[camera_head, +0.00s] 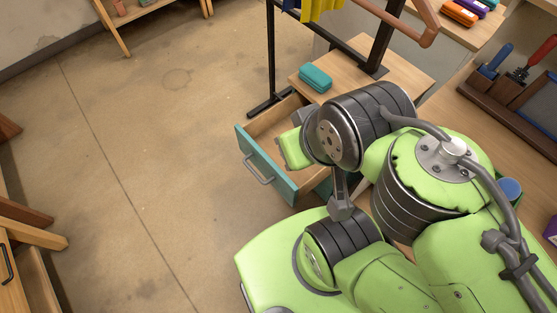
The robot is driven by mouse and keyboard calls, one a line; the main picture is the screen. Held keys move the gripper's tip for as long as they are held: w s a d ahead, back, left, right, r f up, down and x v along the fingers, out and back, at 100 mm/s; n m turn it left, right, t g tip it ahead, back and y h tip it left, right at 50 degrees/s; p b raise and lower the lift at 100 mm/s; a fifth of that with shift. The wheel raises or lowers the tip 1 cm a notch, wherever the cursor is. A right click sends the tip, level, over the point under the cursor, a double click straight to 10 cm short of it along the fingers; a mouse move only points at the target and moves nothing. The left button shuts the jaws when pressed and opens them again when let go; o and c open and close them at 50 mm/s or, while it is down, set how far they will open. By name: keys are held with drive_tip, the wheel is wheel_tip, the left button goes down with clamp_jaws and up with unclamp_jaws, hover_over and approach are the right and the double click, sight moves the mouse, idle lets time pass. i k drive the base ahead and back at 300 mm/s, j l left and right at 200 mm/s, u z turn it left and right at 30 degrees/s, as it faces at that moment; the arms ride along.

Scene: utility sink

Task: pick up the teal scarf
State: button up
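A small teal folded bundle (316,77), which looks like the scarf, lies on the light wooden top of a low cabinet (345,72), near its left edge. Nothing touches it from above. My green and dark grey arm fills the lower right and middle of the head view. The arm's far visible part is in front of the cabinet, over the open drawer, below the bundle in the picture. My gripper's fingers do not show; the arm's own links may hide them.
A drawer with a teal front (266,168) stands open below the cabinet top. A dark metal rack (272,50) with a yellow cloth (321,9) rises beside it. A wooden tool holder (505,95) is on the right counter. The floor (150,130) at left is clear.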

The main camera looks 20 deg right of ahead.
sight(318, 79)
drive_tip(key=k+l+z, duration=0.1)
drive_tip(key=z, duration=0.9)
drive_tip(key=k+l, duration=0.05)
